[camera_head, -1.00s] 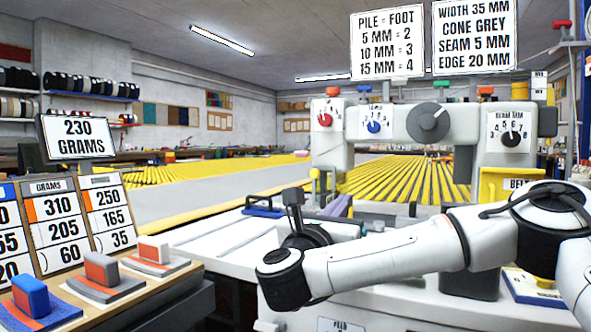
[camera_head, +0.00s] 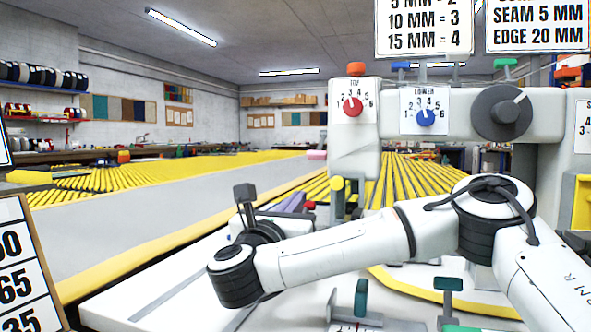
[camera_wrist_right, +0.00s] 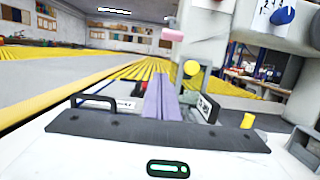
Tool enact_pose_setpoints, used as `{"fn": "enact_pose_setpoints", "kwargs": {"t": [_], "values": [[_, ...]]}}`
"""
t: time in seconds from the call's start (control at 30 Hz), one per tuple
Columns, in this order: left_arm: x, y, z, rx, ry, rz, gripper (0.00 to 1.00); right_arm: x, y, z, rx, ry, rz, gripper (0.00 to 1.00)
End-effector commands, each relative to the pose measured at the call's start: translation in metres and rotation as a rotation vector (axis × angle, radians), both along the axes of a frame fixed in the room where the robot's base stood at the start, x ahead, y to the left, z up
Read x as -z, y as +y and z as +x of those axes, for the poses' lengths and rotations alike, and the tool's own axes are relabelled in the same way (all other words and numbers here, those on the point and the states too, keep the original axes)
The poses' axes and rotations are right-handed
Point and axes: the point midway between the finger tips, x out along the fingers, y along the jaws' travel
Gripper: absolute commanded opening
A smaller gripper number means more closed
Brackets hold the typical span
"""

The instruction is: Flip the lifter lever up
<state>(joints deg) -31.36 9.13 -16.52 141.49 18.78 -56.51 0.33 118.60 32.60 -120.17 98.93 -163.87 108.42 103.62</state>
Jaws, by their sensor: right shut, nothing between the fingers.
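No part in view is legibly marked as the lifter lever. In the wrist view, a dark bolted bar and a white surface fill the bottom. My left gripper is out of view.
The white machine (camera_head: 355,140) has a red dial (camera_head: 350,106), a blue dial (camera_head: 425,117) and a grey wheel (camera_head: 501,112). Mauve strips (camera_wrist_right: 160,98) and a black handle (camera_wrist_right: 92,100) lie ahead. Teal-topped pieces (camera_head: 361,297) stand at the front.

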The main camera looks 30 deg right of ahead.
Motion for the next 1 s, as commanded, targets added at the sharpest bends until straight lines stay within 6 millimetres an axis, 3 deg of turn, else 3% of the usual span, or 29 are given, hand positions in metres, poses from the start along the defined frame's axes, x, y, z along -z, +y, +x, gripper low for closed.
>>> {"fn": "enact_pose_setpoints", "kwargs": {"t": [0.37,0.83,1.0], "values": [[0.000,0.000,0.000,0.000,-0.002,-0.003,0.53,-0.002,-0.008,0.006,0.003,-0.002,0.000,0.00],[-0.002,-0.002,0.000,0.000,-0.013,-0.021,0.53,-0.019,-0.079,0.065,0.004,-0.001,0.000,0.00],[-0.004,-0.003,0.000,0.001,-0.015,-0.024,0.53,-0.042,-0.065,0.055,-0.001,-0.001,0.001,0.00]]}}
